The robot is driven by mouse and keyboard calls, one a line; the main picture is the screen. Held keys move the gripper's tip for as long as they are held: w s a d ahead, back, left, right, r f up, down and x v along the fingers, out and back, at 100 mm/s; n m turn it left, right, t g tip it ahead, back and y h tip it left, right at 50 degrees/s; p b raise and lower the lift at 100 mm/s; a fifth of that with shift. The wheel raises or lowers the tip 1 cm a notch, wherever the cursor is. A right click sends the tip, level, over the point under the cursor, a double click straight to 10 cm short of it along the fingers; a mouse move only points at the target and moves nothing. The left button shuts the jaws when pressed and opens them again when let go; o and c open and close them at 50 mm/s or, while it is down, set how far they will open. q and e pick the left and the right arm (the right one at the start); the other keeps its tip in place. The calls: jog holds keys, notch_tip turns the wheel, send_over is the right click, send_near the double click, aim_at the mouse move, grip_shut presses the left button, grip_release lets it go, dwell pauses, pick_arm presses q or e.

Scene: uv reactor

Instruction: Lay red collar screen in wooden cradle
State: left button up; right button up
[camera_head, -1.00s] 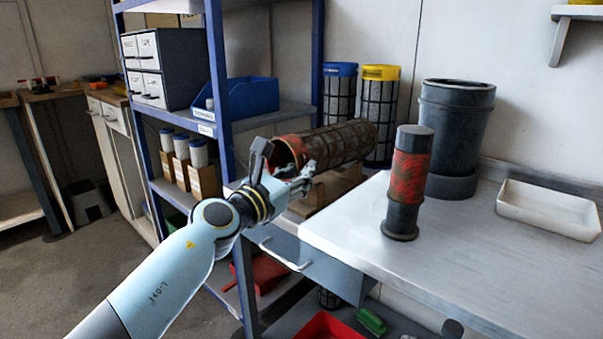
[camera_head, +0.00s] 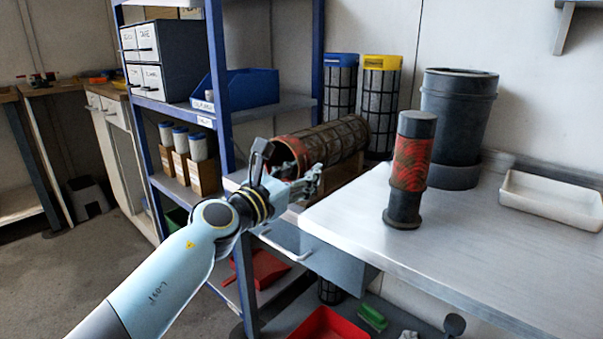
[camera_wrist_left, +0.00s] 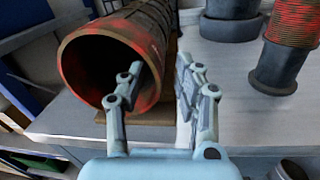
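The red collar screen (camera_head: 338,138) is a long mesh cylinder with a worn red collar at its near end. It lies on its side over the wooden cradle (camera_head: 345,178) at the table's left end; the arm and screen hide much of the cradle. My left gripper (camera_head: 285,170) is at the collar end. In the left wrist view the collar (camera_wrist_left: 90,62) faces me with its open mouth. The left gripper's fingers (camera_wrist_left: 158,85) stand apart, one in front of or inside the mouth, the other right of the rim with a gap. My right gripper is out of view.
A dark cylinder with a red band (camera_head: 411,170) stands upright on the table (camera_head: 450,240). The blue-framed shelf (camera_head: 222,90) stands close to my left arm. The table's front middle is clear.

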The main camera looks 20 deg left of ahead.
pick_arm(q)
jog(key=v, duration=1.2)
